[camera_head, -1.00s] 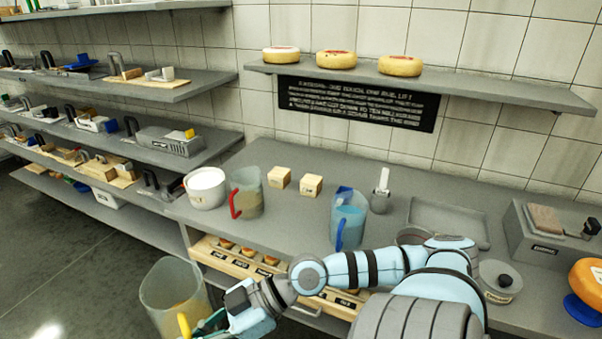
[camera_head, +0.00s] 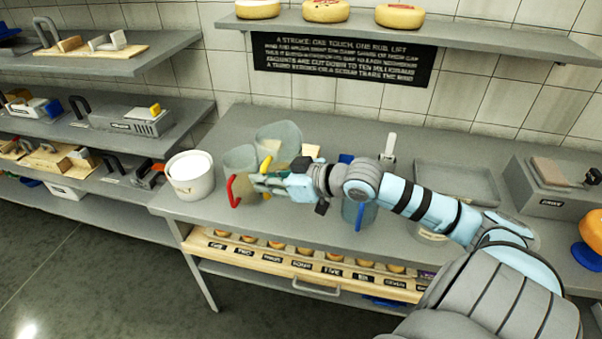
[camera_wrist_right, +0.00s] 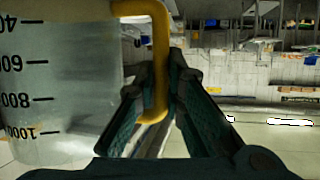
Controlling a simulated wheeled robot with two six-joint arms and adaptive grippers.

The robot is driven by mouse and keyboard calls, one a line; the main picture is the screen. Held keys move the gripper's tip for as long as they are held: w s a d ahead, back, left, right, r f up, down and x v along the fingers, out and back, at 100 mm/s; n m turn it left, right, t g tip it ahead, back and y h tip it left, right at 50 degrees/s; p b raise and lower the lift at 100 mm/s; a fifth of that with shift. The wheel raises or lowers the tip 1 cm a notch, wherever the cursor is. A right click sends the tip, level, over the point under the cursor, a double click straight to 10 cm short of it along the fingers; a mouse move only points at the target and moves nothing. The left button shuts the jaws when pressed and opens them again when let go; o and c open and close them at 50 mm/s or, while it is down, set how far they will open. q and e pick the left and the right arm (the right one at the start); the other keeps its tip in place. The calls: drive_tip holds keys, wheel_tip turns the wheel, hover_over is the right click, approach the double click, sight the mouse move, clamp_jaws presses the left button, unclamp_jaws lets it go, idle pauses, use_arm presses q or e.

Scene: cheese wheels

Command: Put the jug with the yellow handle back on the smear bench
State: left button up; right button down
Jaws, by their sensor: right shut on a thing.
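The clear jug with the yellow handle (camera_head: 278,134) is over the smear bench (camera_head: 330,138), behind and partly beside the jug with the red handle (camera_head: 240,178). Whether its base touches the bench is hidden. My right gripper (camera_head: 262,182) is shut on the yellow handle. In the right wrist view the fingers (camera_wrist_right: 172,122) sit around the lower part of the yellow handle (camera_wrist_right: 158,60), with the jug's measuring marks (camera_wrist_right: 45,85) at left. My left gripper is not in view.
A white tub (camera_head: 190,176) stands left of the red-handled jug. The blue-handled jug (camera_head: 358,213) stands to the right, partly behind my arm. A grey tray (camera_head: 455,182) lies farther right.

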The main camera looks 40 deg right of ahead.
sight(262, 139)
drive_tip(key=w+d+r+m+h, duration=0.1)
drive_tip(key=d, duration=0.1)
drive_tip(key=w+d+r+m+h, duration=0.1)
drive_tip(key=w+d+r, duration=0.1)
drive_tip(key=w+d+r+m+t+h, duration=0.1)
drive_tip(key=d+h, duration=0.1)
drive_tip(key=d, duration=0.1)
drive_tip(key=shift+w+r+m, duration=0.25)
drive_tip(key=shift+r+m, duration=0.05)
drive_tip(key=shift+r, duration=0.05)
wheel_tip(262, 139, down, 20)
drive_tip(key=b, duration=0.3)
drive_tip(key=shift+s+r, duration=0.15)
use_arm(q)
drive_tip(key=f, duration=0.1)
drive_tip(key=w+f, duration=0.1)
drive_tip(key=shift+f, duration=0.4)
use_arm(e)
drive_tip(key=shift+r, duration=0.1)
drive_tip(key=c, duration=1.7)
unclamp_jaws()
use_arm(q)
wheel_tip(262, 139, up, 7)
drive_tip(key=p, duration=0.7)
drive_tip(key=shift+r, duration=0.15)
use_arm(e)
drive_tip(key=shift+a+v, duration=0.2)
drive_tip(key=shift+v, duration=5.85)
